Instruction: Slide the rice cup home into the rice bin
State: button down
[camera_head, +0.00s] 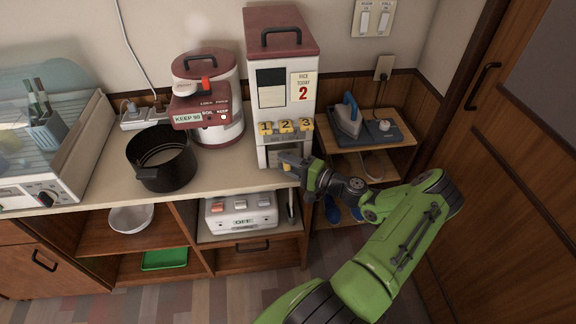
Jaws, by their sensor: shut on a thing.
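The rice bin (287,111) is a tall white box with a dark red lid. It stands on the counter right of centre and has yellow buttons marked 1, 2 and 3 on its front. The rice cup (277,159) is at the low opening under the buttons, pale and small in this view. My gripper (289,164) is at the front of that opening, reaching in from the right, and is shut on the cup. The fingers hide part of the cup. I cannot tell how far the cup is inside the bin.
A dish dryer (70,165) is at far left. An iron (347,116) sits on the right shelf. A wooden door (510,190) bounds the right.

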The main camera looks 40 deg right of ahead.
jog(key=shift+w+d, duration=0.15)
jog(key=shift+w, duration=0.05)
jog(key=c, duration=0.6)
grip_release()
jog(key=v, duration=1.5)
jog(key=shift+s+d+p, duration=0.2)
jog(key=shift+s+p, duration=0.15)
jog(key=shift+p, duration=0.1)
